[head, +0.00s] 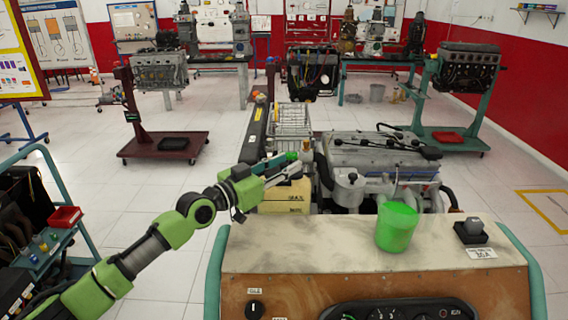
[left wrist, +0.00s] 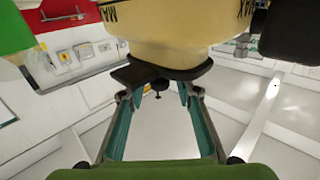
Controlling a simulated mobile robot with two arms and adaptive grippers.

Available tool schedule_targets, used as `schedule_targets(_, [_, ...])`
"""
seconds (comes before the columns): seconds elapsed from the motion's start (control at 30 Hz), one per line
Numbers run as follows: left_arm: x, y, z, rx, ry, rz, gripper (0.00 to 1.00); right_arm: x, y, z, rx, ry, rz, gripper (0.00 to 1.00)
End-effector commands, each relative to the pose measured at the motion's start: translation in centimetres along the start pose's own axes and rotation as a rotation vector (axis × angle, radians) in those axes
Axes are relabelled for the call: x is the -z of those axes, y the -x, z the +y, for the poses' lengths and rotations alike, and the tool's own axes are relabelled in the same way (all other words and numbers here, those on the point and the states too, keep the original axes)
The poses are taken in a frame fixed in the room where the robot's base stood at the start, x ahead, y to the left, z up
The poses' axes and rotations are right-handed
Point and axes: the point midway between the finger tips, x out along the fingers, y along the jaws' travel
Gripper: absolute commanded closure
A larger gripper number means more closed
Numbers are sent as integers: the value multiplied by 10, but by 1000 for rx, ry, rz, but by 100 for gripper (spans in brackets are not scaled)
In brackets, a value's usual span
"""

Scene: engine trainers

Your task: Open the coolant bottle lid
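The coolant bottle (head: 287,198) is a pale yellow tank with MAX lettering, left of the engine. My left gripper (head: 294,164) is over its top in the head view. The fingers of my left gripper (left wrist: 162,90) stand apart, tips close to that dark part. Contact is unclear. My right gripper is not in view.
The grey engine (head: 380,160) stands right of the bottle. A bright green cup (head: 397,226) and a small black switch box (head: 471,232) sit on the bench top (head: 300,250) in front. Open floor lies to the left.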

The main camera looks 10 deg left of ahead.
Motion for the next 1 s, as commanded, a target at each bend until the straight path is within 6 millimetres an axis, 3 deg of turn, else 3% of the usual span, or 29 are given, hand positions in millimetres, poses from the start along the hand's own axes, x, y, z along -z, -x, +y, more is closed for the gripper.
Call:
schedule_targets(0.2, [0,0,0,0,0,0,70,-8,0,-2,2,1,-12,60])
schedule_targets(0.33, [0,0,0,0,0,0,100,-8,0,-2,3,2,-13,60])
schedule_targets(0.57, [1,0,0,0,3,-3,100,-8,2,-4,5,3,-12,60])
schedule_targets(1.0, [7,0,-11,2,98,-102,100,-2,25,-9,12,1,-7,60])
